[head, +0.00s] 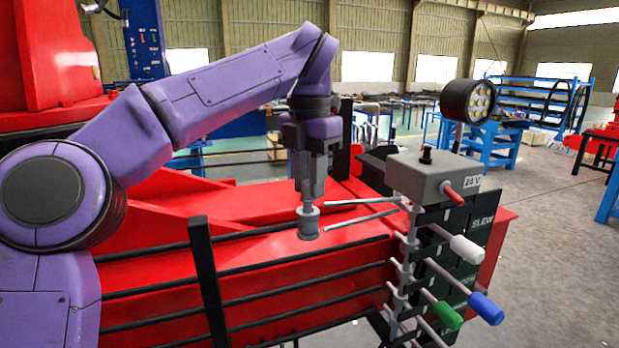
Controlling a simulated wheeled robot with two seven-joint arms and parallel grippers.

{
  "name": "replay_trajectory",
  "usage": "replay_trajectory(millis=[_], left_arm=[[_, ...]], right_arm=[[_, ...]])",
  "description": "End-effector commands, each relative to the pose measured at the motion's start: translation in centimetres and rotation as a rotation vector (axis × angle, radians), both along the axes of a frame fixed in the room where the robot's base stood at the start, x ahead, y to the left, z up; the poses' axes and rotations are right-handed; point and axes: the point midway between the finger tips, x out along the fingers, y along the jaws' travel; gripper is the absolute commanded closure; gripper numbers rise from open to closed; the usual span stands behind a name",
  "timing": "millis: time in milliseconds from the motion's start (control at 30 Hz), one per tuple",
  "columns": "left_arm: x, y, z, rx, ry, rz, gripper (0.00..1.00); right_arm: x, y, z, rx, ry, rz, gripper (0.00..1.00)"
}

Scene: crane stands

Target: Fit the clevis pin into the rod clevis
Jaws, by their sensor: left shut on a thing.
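My left gripper (309,196) points straight down above the red crane body. It is shut on a small grey cylindrical piece (308,222), which I take to be the clevis pin; it hangs upright below the fingers. Just to its right, two thin pale rods (362,220) reach left from the valve bank (400,262). Their left ends are close beside the grey piece; I cannot tell whether they touch it. I cannot clearly make out the rod clevis or its hole. My right gripper is not in view.
Levers with white (466,249), blue (486,308) and green (446,315) knobs stick out on the right. A grey box (433,174) marked 24 V and a round lamp (468,102) stand above. Black hoses and an upright black bar (207,285) run in front of the red body.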

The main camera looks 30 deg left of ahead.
Motion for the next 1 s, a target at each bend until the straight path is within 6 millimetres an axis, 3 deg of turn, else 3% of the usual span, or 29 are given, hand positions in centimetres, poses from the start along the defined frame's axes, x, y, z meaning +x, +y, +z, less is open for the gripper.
replay_trajectory(millis=[867, 900, 967, 1000], left_arm=[[0.0, 0.0, -2.0, 0.000, -0.001, -0.001, 1.00], [0.0, 0.0, -1.9, 0.000, -0.001, 0.000, 0.62], [0.0, 0.0, -1.9, 0.000, -0.001, 0.000, 0.46], [0.0, 0.0, -1.9, 0.000, -0.001, 0.000, 0.46]], right_arm=[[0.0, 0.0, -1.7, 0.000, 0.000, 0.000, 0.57], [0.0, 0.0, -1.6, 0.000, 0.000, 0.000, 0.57], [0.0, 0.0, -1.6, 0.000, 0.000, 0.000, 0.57], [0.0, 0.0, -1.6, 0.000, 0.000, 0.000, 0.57]])
